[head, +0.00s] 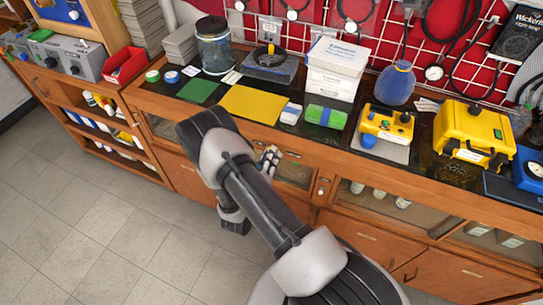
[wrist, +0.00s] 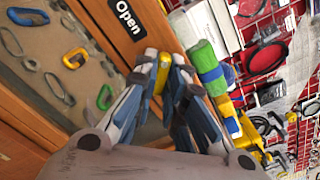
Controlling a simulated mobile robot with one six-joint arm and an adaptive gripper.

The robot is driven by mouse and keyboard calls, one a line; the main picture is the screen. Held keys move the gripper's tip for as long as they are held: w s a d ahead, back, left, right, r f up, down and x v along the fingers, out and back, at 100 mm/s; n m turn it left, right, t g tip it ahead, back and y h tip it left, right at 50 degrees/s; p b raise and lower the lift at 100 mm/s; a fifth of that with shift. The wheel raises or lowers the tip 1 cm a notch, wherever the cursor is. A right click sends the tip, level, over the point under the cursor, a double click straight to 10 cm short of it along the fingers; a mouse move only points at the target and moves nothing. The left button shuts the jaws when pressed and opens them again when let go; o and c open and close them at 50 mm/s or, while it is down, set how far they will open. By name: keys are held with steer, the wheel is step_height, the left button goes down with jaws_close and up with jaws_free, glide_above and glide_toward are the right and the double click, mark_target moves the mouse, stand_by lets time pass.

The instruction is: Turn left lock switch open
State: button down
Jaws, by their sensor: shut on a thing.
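In the wrist view my gripper (wrist: 165,66) is closed in on a small yellow, brass-like piece (wrist: 160,79) at the wooden cabinet front. This looks like the lock switch, but the fingers hide most of it, so its angle cannot be told. A black label reading "Open" (wrist: 127,17) is on the wood just beyond the fingertips. In the head view my gripper (head: 269,160) is at the cabinet's front edge, below the bench top, and my arm hides part of the front. The switch itself cannot be made out there.
A glass-fronted case (wrist: 58,60) with several coloured carabiners is left of the fingers in the wrist view. On the bench top stand a green-wrapped bundle (head: 325,117), a yellow device (head: 386,124) and white boxes (head: 335,68). The floor (head: 100,235) is clear.

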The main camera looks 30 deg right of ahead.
steer(key=c, duration=1.7)
jaws_free()
steer(key=shift+o, duration=0.2)
steer(key=shift+a, duration=0.1)
steer(key=v, duration=1.2)
